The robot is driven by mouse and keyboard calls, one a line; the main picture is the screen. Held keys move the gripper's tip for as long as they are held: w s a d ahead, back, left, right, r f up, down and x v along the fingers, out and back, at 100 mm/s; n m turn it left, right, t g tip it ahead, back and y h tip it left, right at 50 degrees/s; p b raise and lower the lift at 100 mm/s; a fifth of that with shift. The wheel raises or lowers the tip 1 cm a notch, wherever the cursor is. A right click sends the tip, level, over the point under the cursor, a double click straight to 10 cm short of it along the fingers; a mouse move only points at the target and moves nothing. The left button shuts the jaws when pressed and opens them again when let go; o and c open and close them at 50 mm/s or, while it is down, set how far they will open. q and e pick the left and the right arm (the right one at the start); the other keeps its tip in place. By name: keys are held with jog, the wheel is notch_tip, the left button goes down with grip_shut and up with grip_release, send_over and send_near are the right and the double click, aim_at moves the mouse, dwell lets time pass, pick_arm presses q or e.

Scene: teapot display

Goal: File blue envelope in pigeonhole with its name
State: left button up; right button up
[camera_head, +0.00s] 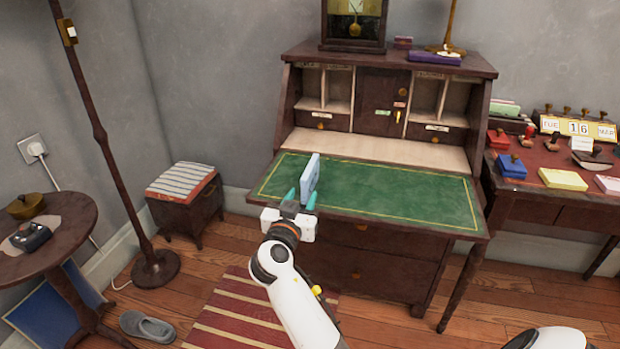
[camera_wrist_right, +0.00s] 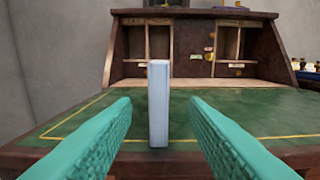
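The pale blue envelope (camera_head: 310,178) stands upright on edge on the desk's green writing surface (camera_head: 400,196), near its left front part. In the right wrist view the envelope (camera_wrist_right: 158,105) shows narrow edge on, between the lines of the two teal fingers, with a gap on each side. My right gripper (camera_head: 300,198) is open at the front edge of the desk, close in front of the envelope. The desk's pigeonholes are at the back, a left group (camera_head: 340,88) and a right group (camera_head: 428,96). Their small labels are too small to read. My left gripper is out of view.
A side table at the right holds stamps, a yellow pad (camera_head: 563,179) and a calendar (camera_head: 578,128). The green surface right of the envelope is clear. A floor lamp (camera_head: 100,135) stands left.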

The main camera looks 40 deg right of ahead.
aim_at(303, 191)
jog(key=x, duration=0.4)
jog(key=shift+w+d+r, duration=0.15)
jog(key=shift+w+d, duration=0.05)
jog(key=shift+w, duration=0.05)
grip_shut()
